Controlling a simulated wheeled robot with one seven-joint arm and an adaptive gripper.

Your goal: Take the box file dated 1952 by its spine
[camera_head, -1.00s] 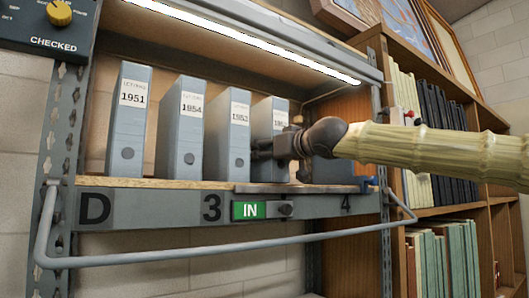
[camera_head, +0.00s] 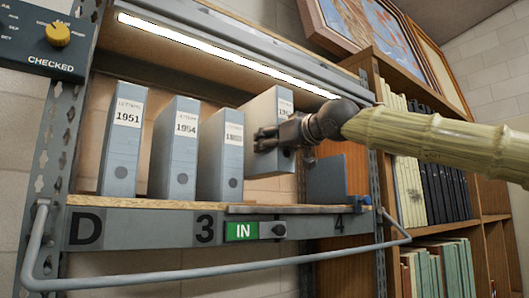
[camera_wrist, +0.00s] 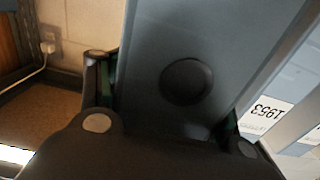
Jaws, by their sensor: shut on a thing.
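My gripper (camera_head: 274,139) is shut on the spine of the fourth grey-blue box file (camera_head: 263,110), at the right end of the row. This file is raised clear of the shelf board (camera_head: 150,203). Its label begins with 19, but the last digits are too small to read surely. In the wrist view the fingers sit on both sides of its spine (camera_wrist: 205,35), around the dark finger hole. The file labelled 1953 (camera_wrist: 267,112) stands beside it. In the head view, files 1951 (camera_head: 122,150), 1954 (camera_head: 180,155) and the third file (camera_head: 220,165) stand upright on the shelf.
A lit strip (camera_head: 230,55) runs above the files. A grey rail (camera_head: 200,270) crosses in front of the shelf. A green IN sign (camera_head: 241,232) is on the shelf edge. A low blue-grey plate (camera_head: 327,178) stands right of the files. A wooden bookcase (camera_head: 385,85) adjoins at right.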

